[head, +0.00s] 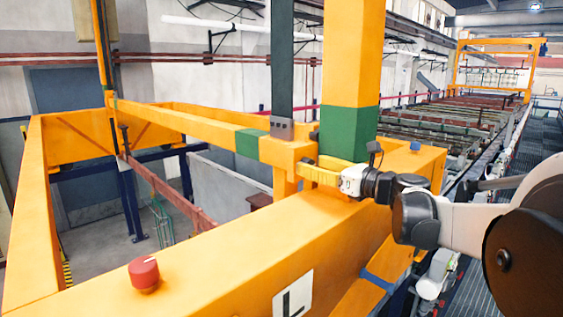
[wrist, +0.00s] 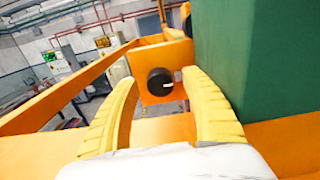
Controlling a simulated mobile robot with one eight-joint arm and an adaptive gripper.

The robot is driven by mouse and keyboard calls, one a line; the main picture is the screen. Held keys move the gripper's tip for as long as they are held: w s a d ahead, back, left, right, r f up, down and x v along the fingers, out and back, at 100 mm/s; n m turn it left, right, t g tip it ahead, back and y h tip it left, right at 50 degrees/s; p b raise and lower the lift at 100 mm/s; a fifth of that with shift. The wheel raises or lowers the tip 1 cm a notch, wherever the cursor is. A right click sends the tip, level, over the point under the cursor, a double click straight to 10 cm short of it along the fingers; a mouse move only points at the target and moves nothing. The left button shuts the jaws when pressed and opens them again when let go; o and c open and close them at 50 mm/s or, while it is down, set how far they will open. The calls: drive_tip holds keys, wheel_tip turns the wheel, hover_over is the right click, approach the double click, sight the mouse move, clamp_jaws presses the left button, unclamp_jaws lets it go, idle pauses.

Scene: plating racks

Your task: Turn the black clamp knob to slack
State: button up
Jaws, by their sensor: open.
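The black clamp knob (wrist: 160,83) shows in the wrist view as a round dark disc with a short white mark on its face, pointing right. It is set on an orange plate of the frame. My gripper (wrist: 159,77) is open, with one yellow finger to the left of the knob and one to the right. Nothing is held, and I cannot tell whether the fingers touch the knob. In the head view my gripper (head: 305,170) reaches left to the orange beam by the green-banded post, and the knob cannot be made out there.
A red knob (head: 144,272) stands on the orange beam at front left, and a blue knob (head: 415,146) is right of the post. The green-and-orange post (head: 348,130) rises close behind my gripper; its green face (wrist: 260,60) fills the wrist view's right side.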

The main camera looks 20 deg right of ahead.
drive_tip(key=shift+w+a, duration=0.15)
drive_tip(key=shift+w, duration=0.3)
drive_tip(key=shift+s, duration=0.1)
drive_tip(key=c, duration=1.2)
